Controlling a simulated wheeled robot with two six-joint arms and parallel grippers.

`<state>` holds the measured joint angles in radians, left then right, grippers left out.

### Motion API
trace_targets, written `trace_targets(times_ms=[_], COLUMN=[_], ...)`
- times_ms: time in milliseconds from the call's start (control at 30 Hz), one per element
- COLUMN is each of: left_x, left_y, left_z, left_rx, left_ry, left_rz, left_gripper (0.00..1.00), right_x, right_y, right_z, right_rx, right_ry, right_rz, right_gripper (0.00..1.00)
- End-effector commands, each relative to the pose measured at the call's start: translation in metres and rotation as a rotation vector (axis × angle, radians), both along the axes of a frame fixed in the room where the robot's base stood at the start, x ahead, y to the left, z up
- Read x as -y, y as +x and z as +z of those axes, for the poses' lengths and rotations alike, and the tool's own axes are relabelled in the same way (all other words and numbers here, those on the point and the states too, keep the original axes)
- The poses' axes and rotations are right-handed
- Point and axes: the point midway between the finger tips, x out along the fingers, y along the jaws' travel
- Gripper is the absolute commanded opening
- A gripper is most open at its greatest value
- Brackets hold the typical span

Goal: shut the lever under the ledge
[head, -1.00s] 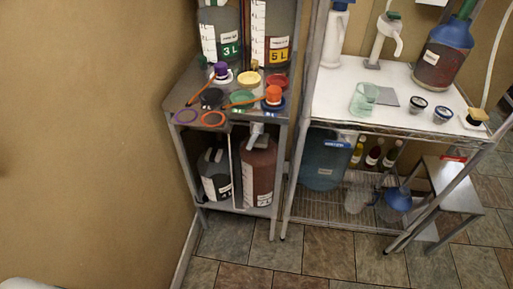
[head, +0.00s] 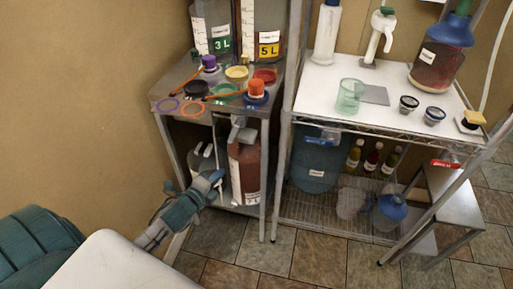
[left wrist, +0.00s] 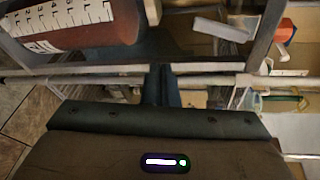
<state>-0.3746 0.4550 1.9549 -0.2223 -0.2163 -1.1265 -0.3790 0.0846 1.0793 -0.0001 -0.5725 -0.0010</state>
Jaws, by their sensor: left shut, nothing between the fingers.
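A grey-white lever-like part (head: 241,131) hangs just under the front ledge (head: 200,117) of the left stand's top, above the red-brown jug (head: 244,172). Whether it is turned open or shut, I cannot tell. My left gripper (head: 216,180) is shut and empty, in front of the lower compartment, lower and left of the grey-white part. Its dark fingers (left wrist: 161,78) also show in the left wrist view, near a pale bar. My right gripper does not show.
Bottles marked 3 L (head: 213,30) and 5 L (head: 261,28) stand on the left stand, with coloured rings and caps before them. The white table (head: 320,90) holds a green beaker (head: 349,97). Tiled floor lies in front.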

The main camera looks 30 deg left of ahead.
Motion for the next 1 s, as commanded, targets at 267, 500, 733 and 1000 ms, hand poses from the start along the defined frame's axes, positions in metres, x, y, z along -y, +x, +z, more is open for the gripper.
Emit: trace_targets(times_ms=[267, 500, 733, 1000], left_x=[0.017, 0.017, 0.017, 0.020], left_y=[0.000, 0.000, 0.007, 0.039], left_z=[0.047, 0.047, 0.046, 0.042], left_rx=[0.092, 0.093, 0.093, 0.095], left_ry=[0.111, 0.112, 0.109, 0.107], left_rz=[-0.067, -0.067, -0.065, -0.063], left_gripper=[0.00, 0.00, 0.00, 0.00], right_x=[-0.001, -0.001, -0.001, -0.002], right_y=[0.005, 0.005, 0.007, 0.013], right_z=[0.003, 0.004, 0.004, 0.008], right_rx=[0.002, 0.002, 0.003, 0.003], right_ry=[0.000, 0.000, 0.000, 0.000], right_rz=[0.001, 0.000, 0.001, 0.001], right_gripper=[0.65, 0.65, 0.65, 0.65])
